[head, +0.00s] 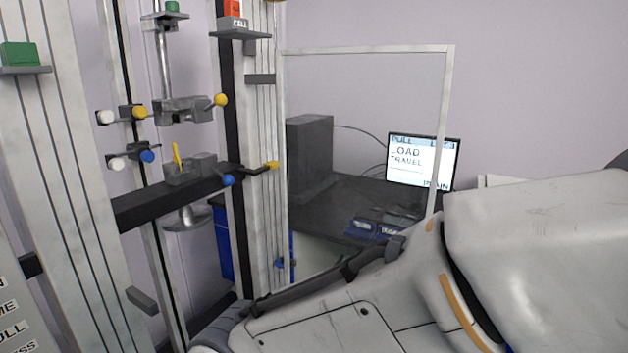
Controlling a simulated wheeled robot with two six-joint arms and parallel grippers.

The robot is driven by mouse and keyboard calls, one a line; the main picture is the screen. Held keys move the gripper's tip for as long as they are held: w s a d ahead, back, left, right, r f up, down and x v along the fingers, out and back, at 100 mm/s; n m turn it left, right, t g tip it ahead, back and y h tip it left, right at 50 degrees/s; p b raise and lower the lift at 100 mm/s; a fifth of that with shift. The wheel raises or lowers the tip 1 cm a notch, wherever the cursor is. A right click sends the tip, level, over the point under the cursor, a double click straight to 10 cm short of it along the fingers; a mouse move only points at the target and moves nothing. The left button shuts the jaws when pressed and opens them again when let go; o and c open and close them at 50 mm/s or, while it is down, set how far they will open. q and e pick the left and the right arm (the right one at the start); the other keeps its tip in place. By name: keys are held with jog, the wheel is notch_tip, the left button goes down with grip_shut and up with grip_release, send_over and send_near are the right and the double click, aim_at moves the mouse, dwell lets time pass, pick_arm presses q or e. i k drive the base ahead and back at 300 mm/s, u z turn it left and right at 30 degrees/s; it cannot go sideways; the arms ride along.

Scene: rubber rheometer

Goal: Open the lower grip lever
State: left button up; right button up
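The lower grip (190,172) is a grey block on the dark crossbeam of the test frame. A lever with a blue ball (228,180) sticks out at its right side, roughly level or slightly down. A small yellow upright piece (176,154) stands at the grip's left part; I cannot tell whether it is clamped. The upper grip (182,110) hangs above, with a yellow ball lever (221,100) at its right. A large white arm of mine fills the lower right. Neither gripper's fingertips show, and nothing of mine is seen touching the lower lever.
More ball knobs, yellow (140,112) and blue (148,156), stand left of the grips. A yellow-tipped stop (271,165) juts from the right column. A clear framed guard (365,49) stands right of the machine, with a monitor (423,162) behind.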

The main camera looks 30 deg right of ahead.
aim_at(228, 179)
jog(key=z, duration=0.15)
jog(key=k, duration=0.6)
jog(key=u, duration=0.65)
jog(key=k, duration=0.75)
jog(key=u, duration=0.55)
jog(key=i, duration=1.35)
jog(key=z, duration=1.05)
jog(key=i, duration=0.7)
jog(key=z, duration=0.7)
